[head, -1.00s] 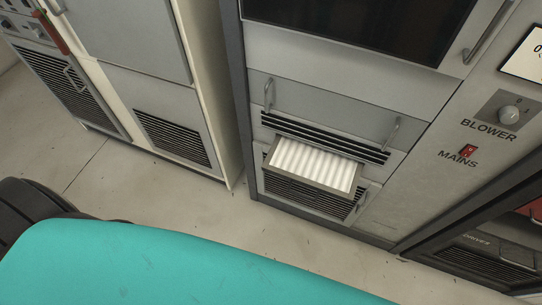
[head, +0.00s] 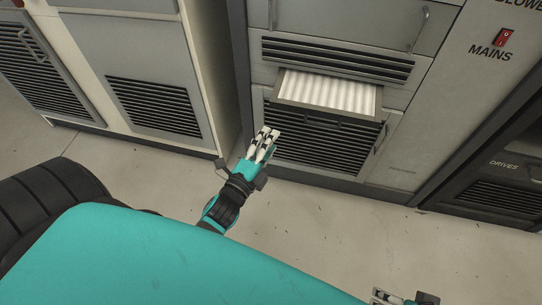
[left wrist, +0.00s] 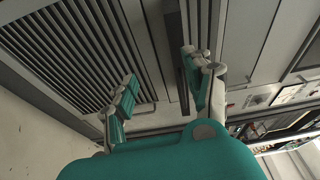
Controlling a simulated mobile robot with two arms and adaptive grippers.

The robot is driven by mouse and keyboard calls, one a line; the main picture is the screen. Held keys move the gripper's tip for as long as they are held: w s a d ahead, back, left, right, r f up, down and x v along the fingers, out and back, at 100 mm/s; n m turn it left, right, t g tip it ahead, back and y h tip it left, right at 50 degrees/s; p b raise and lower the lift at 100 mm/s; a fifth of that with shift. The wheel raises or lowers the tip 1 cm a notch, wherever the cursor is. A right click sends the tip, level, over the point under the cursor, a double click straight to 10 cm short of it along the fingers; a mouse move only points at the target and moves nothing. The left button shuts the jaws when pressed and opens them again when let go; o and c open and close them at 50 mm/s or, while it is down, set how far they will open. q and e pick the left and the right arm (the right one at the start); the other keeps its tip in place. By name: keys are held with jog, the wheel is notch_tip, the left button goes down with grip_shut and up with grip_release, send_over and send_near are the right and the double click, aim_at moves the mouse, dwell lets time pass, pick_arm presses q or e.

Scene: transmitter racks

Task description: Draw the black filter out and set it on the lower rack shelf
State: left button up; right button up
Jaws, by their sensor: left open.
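The filter (head: 328,91) has white pleats in a dark frame and sticks partly out of the rack front, between two louvred panels. My left gripper (head: 267,137) is open and empty, below and left of the filter, in front of the lower louvred panel. In the left wrist view the fingers of my left gripper (left wrist: 163,88) are spread, with a dark upright edge beyond them that I cannot identify for sure. My right gripper (head: 405,298) shows only partly at the bottom edge, too cut off to judge. I cannot pick out the lower rack shelf for certain.
The lower louvred panel (head: 310,146) has a handle at its right. A dark bay marked DRIVES (head: 505,166) stands at right, and the red MAINS switch (head: 503,37) is above. A pale cabinet (head: 135,60) stands at left. The floor (head: 330,215) in front is clear.

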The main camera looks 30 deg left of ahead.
pick_arm(q)
notch_tip(320, 180, up, 2)
jog(key=m, duration=0.1)
send_near(300, 95)
jog(key=shift+w+a+f+t+b, duration=0.15)
jog(key=shift+a+f+t+b, duration=0.1)
jog(key=shift+f, duration=0.25)
jog(key=shift+w+a+f+t+b, duration=0.1)
jog(key=shift+f+t+b, duration=0.1)
jog(key=shift+f, duration=0.25)
jog(key=w, duration=0.3)
jog(key=w+b, duration=0.1)
jog(key=w, duration=0.6)
jog(key=shift+r, duration=0.25)
jog(key=shift+w+b, duration=0.3)
jog(key=shift+w, duration=0.1)
jog(key=shift+r, duration=0.1)
pick_arm(e)
jog(key=w+a+r+t+y, duration=0.1)
jog(key=w+a+r+t, duration=0.1)
jog(key=w+r+t, duration=0.2)
jog(key=w+t, duration=0.1)
jog(key=w, duration=0.2)
jog(key=shift+w+a+r, duration=0.25)
jog(key=shift+w+a, duration=0.05)
jog(key=shift+w, duration=0.1)
pick_arm(q)
grip_shut()
